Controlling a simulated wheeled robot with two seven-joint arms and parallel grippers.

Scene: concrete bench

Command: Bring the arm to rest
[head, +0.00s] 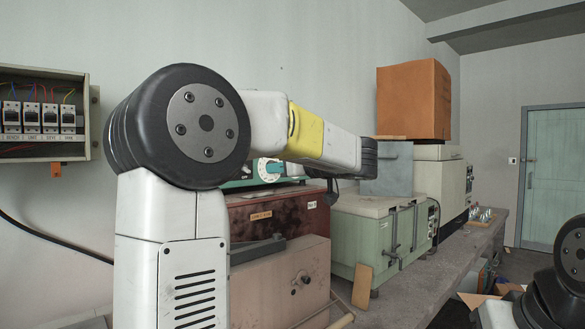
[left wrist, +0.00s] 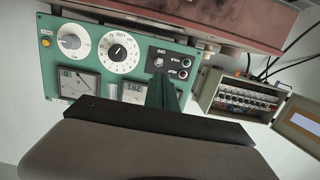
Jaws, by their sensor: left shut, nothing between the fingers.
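My left arm rises at the left of the head view and reaches across to the right over the bench, with a yellow band on its forearm. My left gripper (head: 333,190) is small and dark below the far end of the arm, mostly hidden by it. In the left wrist view, the shut, empty fingers (left wrist: 165,92) stand in front of a green instrument panel (left wrist: 203,50) with dials and meters. I cannot tell the gap to the panel. Part of my right arm shows at the lower right of the head view; its gripper is out of view.
A dark red box (head: 265,219), a pale green cabinet (head: 350,235) and a tan case (head: 285,282) crowd the concrete bench (head: 410,292). An orange box (head: 412,100) sits high at the back. A breaker box (head: 45,78) hangs on the wall. An open terminal box (left wrist: 238,94) is beside the panel.

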